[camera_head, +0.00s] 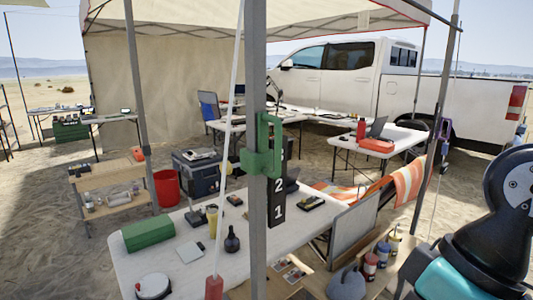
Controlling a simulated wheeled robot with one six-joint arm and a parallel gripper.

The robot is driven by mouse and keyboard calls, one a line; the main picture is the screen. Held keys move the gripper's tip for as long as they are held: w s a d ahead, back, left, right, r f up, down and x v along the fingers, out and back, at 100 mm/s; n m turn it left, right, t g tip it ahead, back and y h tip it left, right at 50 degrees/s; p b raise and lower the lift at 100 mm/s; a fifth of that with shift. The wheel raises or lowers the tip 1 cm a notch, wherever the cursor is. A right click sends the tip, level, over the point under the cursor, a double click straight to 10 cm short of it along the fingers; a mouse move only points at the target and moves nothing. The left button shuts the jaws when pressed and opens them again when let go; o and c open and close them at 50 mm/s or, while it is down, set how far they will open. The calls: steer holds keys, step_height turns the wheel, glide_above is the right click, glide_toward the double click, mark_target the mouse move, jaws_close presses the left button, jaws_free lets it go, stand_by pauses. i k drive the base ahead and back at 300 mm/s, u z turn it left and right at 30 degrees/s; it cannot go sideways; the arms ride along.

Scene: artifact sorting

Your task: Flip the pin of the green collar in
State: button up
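The green collar (254,162) sits around the grey upright pole (256,70) in the middle of the camera_head view, at about mid-height. A green loop-like part stands up on its right side. I cannot make out clearly which part is the pin or whether it is in or out. A black strip (278,207) with white numbers, 2 and 1 readable, hangs just right of the pole below the collar. My gripper is not in view. Only black and teal links of my arm show at the lower right, well apart from the collar.
A white table (222,262) with a green box (148,233), a dark bottle (232,240) and small items stands behind the pole. A thin white rod (233,75) slants beside the pole. Another pole (437,100) stands right. A white pickup (350,80) is behind.

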mark_target(229, 167)
steer(key=k, duration=0.5)
steer(key=u, duration=2)
steer(key=i, duration=1.05)
steer(key=z, duration=1.35)
